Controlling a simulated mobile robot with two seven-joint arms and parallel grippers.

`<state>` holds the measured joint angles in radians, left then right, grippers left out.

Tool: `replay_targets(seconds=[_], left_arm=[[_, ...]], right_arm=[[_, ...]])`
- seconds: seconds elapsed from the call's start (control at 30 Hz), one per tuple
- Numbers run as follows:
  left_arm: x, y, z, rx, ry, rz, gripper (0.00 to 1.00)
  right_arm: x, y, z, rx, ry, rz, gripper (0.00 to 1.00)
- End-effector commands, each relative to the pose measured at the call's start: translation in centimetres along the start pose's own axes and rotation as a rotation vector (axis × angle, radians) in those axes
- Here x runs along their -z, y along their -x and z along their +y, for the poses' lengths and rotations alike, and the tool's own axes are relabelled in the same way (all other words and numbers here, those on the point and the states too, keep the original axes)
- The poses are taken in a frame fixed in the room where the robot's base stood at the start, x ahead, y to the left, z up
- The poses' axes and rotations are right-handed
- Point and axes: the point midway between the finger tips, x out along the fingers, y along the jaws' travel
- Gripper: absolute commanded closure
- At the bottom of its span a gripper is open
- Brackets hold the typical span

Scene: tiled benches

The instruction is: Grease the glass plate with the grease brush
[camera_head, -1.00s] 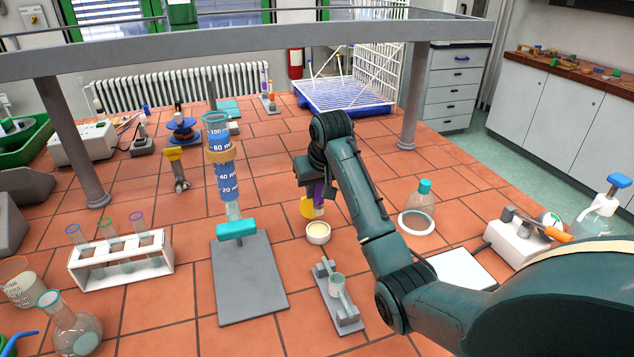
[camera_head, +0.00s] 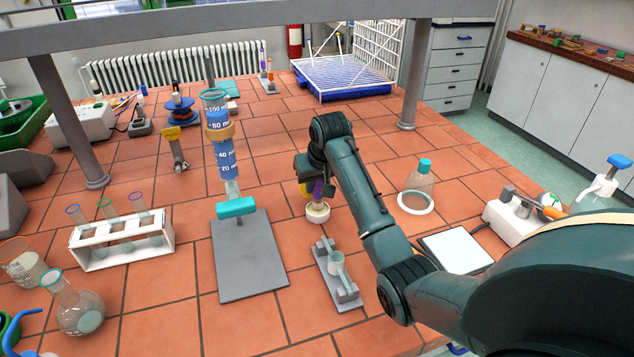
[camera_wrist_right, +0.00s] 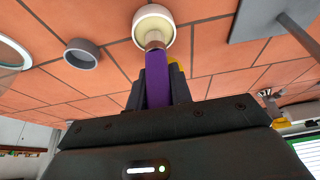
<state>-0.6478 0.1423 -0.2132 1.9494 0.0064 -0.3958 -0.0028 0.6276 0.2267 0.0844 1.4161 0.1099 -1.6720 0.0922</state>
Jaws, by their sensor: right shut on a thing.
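My right gripper (camera_head: 312,180) is shut on the purple handle of the grease brush (camera_head: 318,188), held roughly upright. The brush also shows in the right wrist view (camera_wrist_right: 160,78), with a brown collar at its lower end. The lower end reaches into a small white pot (camera_head: 318,212); the bristles are hidden. To the right stands a clear glass vessel with a teal top (camera_head: 421,180), on a white-rimmed round base (camera_head: 416,203). I cannot tell whether that base is the glass plate. My left gripper is out of view.
A grey stand (camera_head: 248,260) holding a blue graduated cylinder (camera_head: 223,150) is left of the pot. A small grey holder (camera_head: 337,278) lies in front. A grey ring-shaped item (camera_wrist_right: 82,53) shows in the wrist view.

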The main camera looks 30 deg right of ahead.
Motion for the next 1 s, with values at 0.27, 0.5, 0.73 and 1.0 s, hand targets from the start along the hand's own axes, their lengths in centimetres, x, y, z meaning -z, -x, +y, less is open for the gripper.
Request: replay_targets(seconds=[0.27,0.5,0.73,1.0], left_arm=[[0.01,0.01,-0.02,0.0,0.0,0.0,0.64],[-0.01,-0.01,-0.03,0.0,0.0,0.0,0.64],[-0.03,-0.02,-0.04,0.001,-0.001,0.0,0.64],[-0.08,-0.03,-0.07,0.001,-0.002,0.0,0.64]], right_arm=[[0.02,0.02,-0.01,0.0,0.0,0.001,1.0],[-0.08,-0.2,-0.01,0.0,0.0,0.0,1.0],[-0.18,-0.46,-0.02,0.0,0.0,0.001,1.0],[-0.31,-0.77,-0.02,0.0,0.0,0.0,1.0]])
